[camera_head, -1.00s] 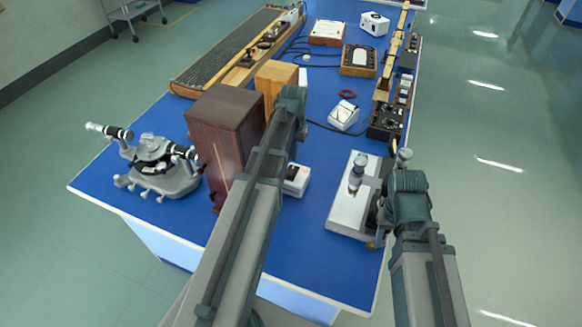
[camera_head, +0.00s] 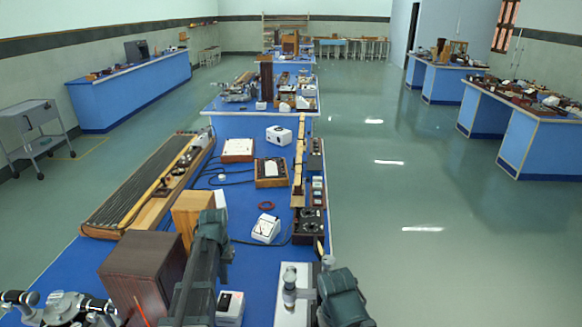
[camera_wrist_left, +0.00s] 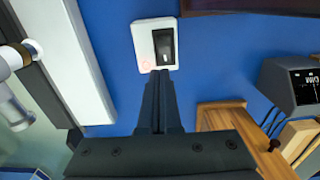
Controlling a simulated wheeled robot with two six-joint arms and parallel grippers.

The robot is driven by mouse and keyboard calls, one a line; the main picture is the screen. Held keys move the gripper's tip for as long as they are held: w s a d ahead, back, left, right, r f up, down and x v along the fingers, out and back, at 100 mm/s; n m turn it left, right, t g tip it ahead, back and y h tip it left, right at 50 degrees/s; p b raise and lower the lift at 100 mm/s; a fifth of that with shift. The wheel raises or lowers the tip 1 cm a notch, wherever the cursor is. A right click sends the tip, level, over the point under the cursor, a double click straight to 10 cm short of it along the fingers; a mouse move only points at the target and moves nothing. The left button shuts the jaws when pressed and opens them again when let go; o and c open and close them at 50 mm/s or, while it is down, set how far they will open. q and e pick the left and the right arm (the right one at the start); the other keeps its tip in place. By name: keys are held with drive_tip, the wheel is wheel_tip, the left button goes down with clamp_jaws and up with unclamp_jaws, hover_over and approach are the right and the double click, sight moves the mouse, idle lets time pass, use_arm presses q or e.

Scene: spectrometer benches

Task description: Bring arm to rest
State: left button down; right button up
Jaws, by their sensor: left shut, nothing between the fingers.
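My left arm (camera_head: 201,275) reaches over the blue bench in the head view, beside the dark brown wooden box (camera_head: 145,277). Its fingers are hidden there. In the left wrist view my left gripper (camera_wrist_left: 160,76) is shut and empty. Its tips point at the small white box with a black face (camera_wrist_left: 155,44), over the blue bench top. I cannot tell whether they touch it. That white box also shows low in the head view (camera_head: 230,308).
A spectrometer (camera_head: 65,307) stands at the lower left. A light wooden box (camera_head: 191,212) and a white meter (camera_head: 266,229) are farther back. A long wooden instrument (camera_head: 150,190) lines the left edge. In the wrist view a dark-faced meter (camera_wrist_left: 295,86) is at right. Clear floor lies right of the bench.

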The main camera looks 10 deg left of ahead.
use_arm(q)
drive_tip(key=s+d+m, duration=0.2)
drive_tip(key=s+d, duration=0.6)
drive_tip(key=d, duration=0.3)
drive_tip(key=s+d+m+y, duration=0.1)
drive_tip(key=s+d+m, duration=0.1)
drive_tip(key=s+d, duration=0.7)
drive_tip(key=shift+d, duration=1.1)
